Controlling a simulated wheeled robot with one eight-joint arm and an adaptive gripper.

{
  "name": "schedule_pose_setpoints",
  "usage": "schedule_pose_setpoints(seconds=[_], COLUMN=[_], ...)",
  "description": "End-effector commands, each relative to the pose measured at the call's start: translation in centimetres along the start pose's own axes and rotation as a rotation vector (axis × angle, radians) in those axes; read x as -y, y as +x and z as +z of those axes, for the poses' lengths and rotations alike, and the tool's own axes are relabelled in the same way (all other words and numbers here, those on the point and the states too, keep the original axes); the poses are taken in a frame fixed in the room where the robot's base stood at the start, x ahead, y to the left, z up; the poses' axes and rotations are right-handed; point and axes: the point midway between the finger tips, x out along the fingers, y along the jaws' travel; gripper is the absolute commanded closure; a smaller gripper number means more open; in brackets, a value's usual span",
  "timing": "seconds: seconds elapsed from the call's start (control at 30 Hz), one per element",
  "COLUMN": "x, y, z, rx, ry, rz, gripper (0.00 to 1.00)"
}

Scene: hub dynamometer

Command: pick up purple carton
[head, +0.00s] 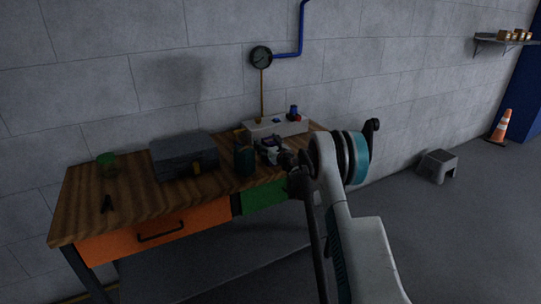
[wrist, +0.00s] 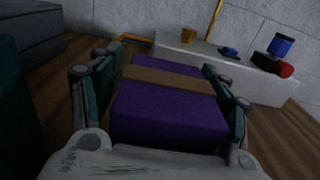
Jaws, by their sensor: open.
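The purple carton (wrist: 170,115) lies on the wooden workbench, with a brown band across its top. It fills the middle of the wrist view. My gripper (wrist: 168,85) is open, with one finger along the carton's left side and the other along its right side. I cannot tell whether either finger touches it. In the head view my gripper (head: 268,148) is over the right part of the workbench (head: 135,208), and the carton is hidden or too small to make out there.
A white box (head: 275,126) with blue and red parts stands behind the carton. A grey case (head: 184,155) and a dark green canister (head: 244,160) stand to the left. A green-lidded jar (head: 107,162) is farther left.

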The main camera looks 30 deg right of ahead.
Motion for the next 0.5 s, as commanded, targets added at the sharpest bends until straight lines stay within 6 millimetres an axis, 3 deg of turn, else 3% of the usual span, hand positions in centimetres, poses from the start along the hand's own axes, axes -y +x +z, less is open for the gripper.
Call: schedule_pose_setpoints(seconds=[0.2,0.43,0.5], x=[0.0,0.0,0.0], y=[0.06,0.05,0.04], z=[0.05,0.04,0.04], rx=[0.0,0.0,0.0], ry=[0.0,0.0,0.0], rz=[0.0,0.0,0.0], gripper=[0.3,0.82,0.83])
